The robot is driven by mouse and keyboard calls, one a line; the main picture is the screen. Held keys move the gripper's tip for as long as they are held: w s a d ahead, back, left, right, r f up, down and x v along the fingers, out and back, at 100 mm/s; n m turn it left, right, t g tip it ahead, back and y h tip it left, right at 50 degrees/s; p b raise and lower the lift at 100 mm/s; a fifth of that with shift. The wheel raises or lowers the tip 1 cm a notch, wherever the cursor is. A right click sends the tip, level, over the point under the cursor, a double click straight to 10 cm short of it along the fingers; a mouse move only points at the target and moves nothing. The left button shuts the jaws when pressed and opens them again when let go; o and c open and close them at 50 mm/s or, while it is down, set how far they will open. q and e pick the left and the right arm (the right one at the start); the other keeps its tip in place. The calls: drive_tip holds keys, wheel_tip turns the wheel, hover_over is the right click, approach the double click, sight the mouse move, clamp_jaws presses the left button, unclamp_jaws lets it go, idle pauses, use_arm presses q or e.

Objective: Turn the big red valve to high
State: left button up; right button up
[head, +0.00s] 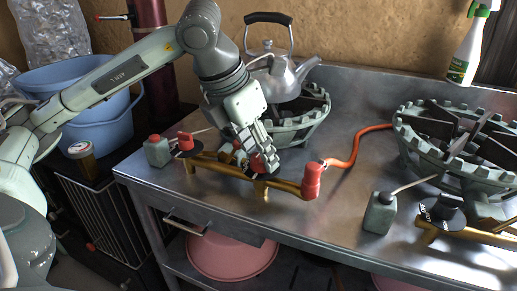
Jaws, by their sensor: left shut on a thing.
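A brass gas pipe (286,187) lies along the front left of the steel table and carries red parts. My left gripper (256,160) reaches down from the left arm to the middle of the pipe. Its fingers are shut on a red valve knob (258,164), which they largely hide. The knob's setting cannot be read. A smaller-looking red knob (185,141) stands over a black disc at the pipe's left end. A red cylinder (312,180) stands at the pipe's right end, near the orange hose. My right gripper is not in view.
A metal kettle (281,75) sits on a round burner (305,122) just behind my gripper. An orange hose (358,145) runs right to a second burner (468,160). A small grey-green canister (380,213) stands front right. A blue bucket (78,95) is at left.

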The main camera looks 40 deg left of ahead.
use_arm(q)
drive_tip(key=shift+n, duration=0.4)
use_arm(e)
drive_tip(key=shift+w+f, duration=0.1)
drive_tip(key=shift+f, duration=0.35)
use_arm(q)
drive_tip(key=o, duration=1.1)
drive_tip(key=shift+o, duration=0.2)
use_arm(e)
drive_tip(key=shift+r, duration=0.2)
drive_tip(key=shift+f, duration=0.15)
